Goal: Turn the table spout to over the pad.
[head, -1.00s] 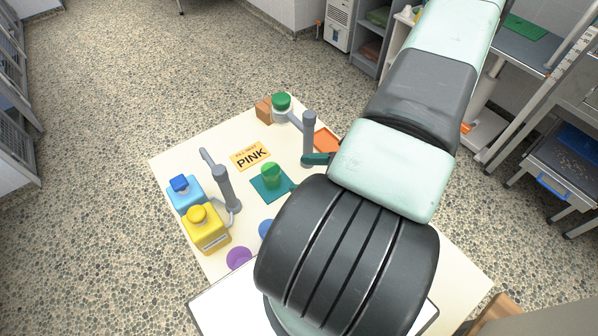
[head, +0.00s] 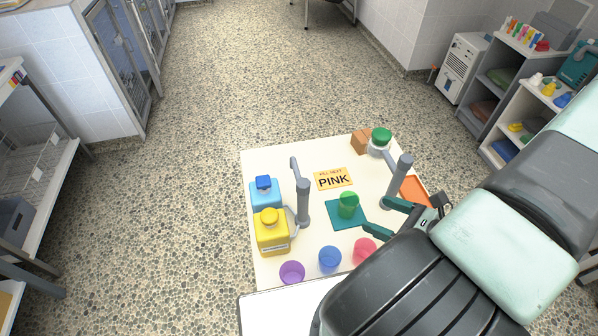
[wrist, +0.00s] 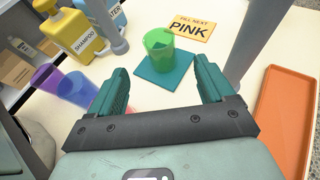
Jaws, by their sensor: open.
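The teal pad (head: 336,220) lies mid-table with a green see-through cup (head: 348,204) on it. A grey post spout (head: 302,205) stands left of the pad beside the bottles; its top arm (head: 294,166) points toward the back, away from the pad. A second grey post (head: 398,182) stands right of the pad, with an arm reaching back toward a green-lidded jar (head: 379,146). My gripper (head: 384,217) is open and empty, at the pad's right in the head view. In the wrist view the pad (wrist: 150,80) and cup show beyond the open fingers (wrist: 163,70).
A yellow shampoo bottle (head: 272,238) and blue bottle (head: 264,195) stand left. Purple (head: 291,272), blue (head: 329,259) and red (head: 364,250) cups line the front. An orange tray (head: 412,189) lies right. A "PINK" card (head: 333,180) lies behind the pad.

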